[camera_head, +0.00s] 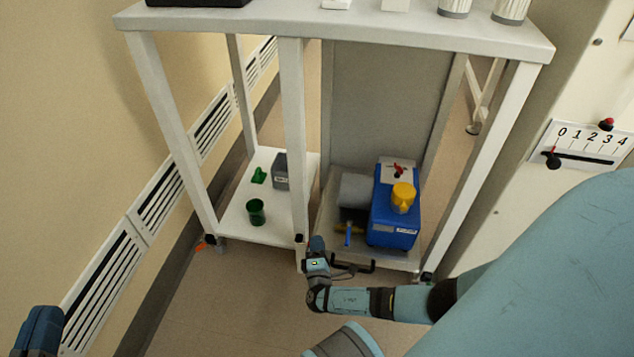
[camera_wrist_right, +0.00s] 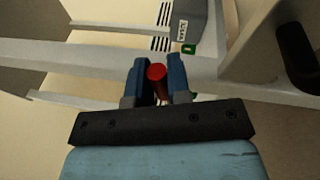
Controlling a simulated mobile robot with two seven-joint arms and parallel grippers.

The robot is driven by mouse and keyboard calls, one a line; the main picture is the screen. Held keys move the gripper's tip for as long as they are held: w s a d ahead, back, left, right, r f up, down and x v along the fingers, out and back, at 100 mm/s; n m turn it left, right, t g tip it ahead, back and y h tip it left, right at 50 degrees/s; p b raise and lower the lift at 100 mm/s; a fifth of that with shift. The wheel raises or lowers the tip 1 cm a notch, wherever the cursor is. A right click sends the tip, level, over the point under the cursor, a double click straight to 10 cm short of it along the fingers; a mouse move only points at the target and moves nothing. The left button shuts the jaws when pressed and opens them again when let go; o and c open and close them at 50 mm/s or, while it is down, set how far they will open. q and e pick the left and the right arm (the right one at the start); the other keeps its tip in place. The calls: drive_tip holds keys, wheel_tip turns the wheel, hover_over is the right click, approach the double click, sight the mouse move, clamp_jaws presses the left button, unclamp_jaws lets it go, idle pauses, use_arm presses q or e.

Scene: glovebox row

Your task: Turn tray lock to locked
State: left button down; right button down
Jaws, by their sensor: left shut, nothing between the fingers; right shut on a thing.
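The tray (camera_head: 384,260) is the low sliding shelf under the bench, with a dark handle (camera_head: 352,268) on its front edge. My right gripper (camera_head: 317,243) is at the tray's front left corner, beside the bench's middle leg. In the right wrist view its fingers (camera_wrist_right: 157,82) are shut on a round red knob (camera_wrist_right: 157,71), which I take to be the tray lock. The knob is hidden behind the gripper in the head view, and its lock position cannot be read. My left gripper (camera_head: 42,322) is shut and empty at the lower left, far from the tray.
A blue pump (camera_head: 394,222) with a yellow cap stands on the tray. A green cup (camera_head: 256,212) and a grey container (camera_head: 281,171) are on the shelf to the left. Bench legs flank the tray. The floor in front is clear. A numbered slider panel (camera_head: 590,143) is at right.

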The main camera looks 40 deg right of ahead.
drive_tip(key=shift+w+d, duration=0.1)
drive_tip(key=shift+d, duration=0.05)
drive_tip(key=c, duration=1.1)
unclamp_jaws()
drive_tip(key=shift+f, duration=0.1)
